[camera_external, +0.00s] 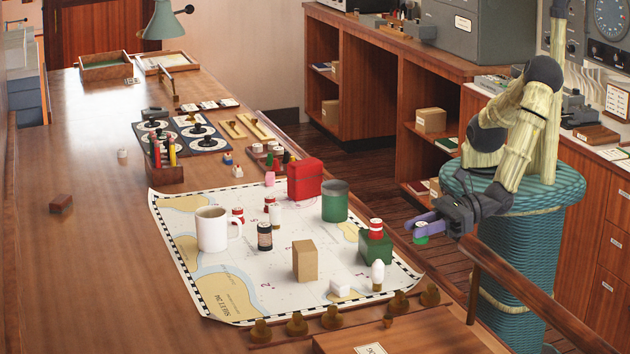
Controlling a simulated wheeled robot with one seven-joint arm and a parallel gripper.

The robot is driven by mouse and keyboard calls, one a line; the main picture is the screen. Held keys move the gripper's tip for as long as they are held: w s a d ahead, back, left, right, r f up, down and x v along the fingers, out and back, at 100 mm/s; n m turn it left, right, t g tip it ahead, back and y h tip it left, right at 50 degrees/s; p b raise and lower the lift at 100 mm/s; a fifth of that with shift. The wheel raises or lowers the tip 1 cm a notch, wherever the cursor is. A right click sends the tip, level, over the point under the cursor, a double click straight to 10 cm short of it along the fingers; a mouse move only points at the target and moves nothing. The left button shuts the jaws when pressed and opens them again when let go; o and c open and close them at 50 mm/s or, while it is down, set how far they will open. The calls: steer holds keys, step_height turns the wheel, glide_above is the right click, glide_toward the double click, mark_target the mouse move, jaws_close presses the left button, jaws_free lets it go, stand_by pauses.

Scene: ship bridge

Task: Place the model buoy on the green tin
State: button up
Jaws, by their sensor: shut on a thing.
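My gripper (428,222) is at the right, off the table's edge and above the floor. Its purple fingers are shut on a small green piece with a pale top (421,239), probably the model buoy; the fingers hide part of it. A green cylindrical tin (334,206) stands upright on the chart, left of my gripper. A green box-shaped tin (375,249) stands nearer to my gripper, at the chart's right side. A small red and white piece (376,230) sits on it. I cannot tell which green one the task means.
The chart (207,285) holds a white mug (212,229), a red box (305,180), a dark jar (264,237), a tan block (305,261) and a white-topped piece (377,274). The table's left side is mostly clear.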

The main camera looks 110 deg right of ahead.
steer(key=w+d+r+m+g+h, duration=0.1)
steer(key=w+d+r+m+h, duration=0.1)
steer(key=d, duration=0.5)
steer(key=w+d+r+m+h, duration=0.2)
steer(key=d+h, duration=0.1)
steer(key=d, duration=0.3)
steer(key=w+d+r+m+g+h, duration=0.1)
steer(key=w+d+r+m+h, duration=0.1)
steer(key=d, duration=0.5)
steer(key=s+d+r+m+g+h, duration=0.1)
steer(key=d+m+g+h, duration=0.1)
steer(key=d, duration=0.7)
steer(key=s+d+r+m+g+h+p, duration=0.1)
steer(key=d+r+m+g+h, duration=0.1)
steer(key=d, duration=0.7)
steer(key=shift+r+h, duration=0.25)
steer(key=shift+h, duration=0.65)
steer(key=shift+f, duration=0.1)
glide_above(335, 185)
steer(key=shift+f, duration=2.85)
steer(key=shift+f, duration=2.1)
